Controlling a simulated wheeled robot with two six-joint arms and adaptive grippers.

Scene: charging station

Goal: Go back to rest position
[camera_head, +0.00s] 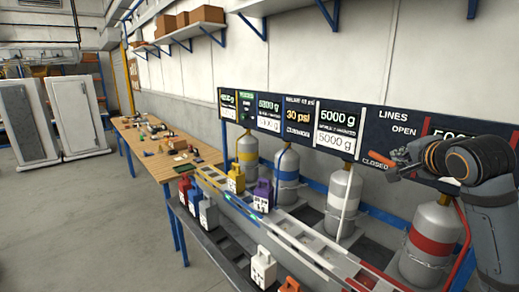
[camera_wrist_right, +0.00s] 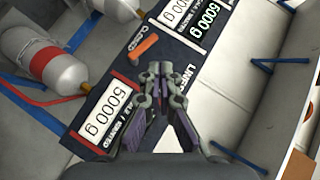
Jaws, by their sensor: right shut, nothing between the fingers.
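My right gripper (camera_head: 410,156) is at the right side of the head view, close in front of the dark panel (camera_head: 372,129) marked LINES, OPEN and CLOSED. In the right wrist view its fingers (camera_wrist_right: 158,70) are together, with nothing between them. An orange lever (camera_wrist_right: 144,45) on the panel lies just beyond the fingertips and appears apart from them. My left gripper does not show in the head view.
Gas cylinders (camera_head: 344,192) with coloured bands stand in a row below the panel. A wooden workbench (camera_head: 150,165) with loose items stands at left, by open floor. Blue-bracketed shelves line the wall.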

